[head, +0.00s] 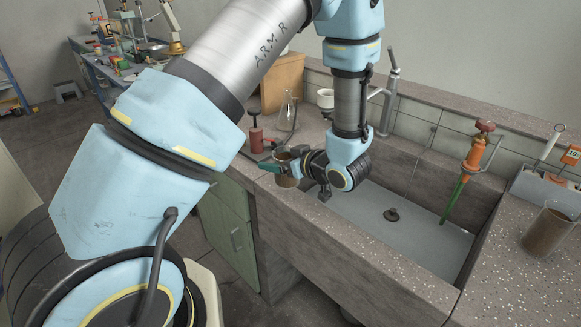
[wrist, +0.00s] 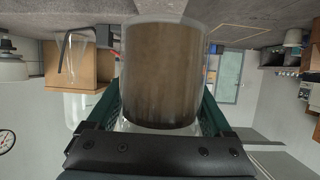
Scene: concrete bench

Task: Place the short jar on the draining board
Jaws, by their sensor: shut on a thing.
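The short jar (wrist: 165,75) is clear glass with brown contents. It fills the middle of the wrist view, between the two green fingers of my gripper (wrist: 165,108). In the head view my gripper (head: 282,170) is shut on the jar (head: 287,181), near the left end of the sink and by the bench's front edge. The fingers partly hide the jar, and I cannot tell whether its base touches anything. The speckled bench top (head: 385,262) runs around the sink; I cannot make out a separate draining board.
The sink (head: 400,232) holds a dark drain fitting. An orange tap with a green spout (head: 466,165) stands at its right. Another glass jar with brown contents (head: 546,232) stands at far right.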

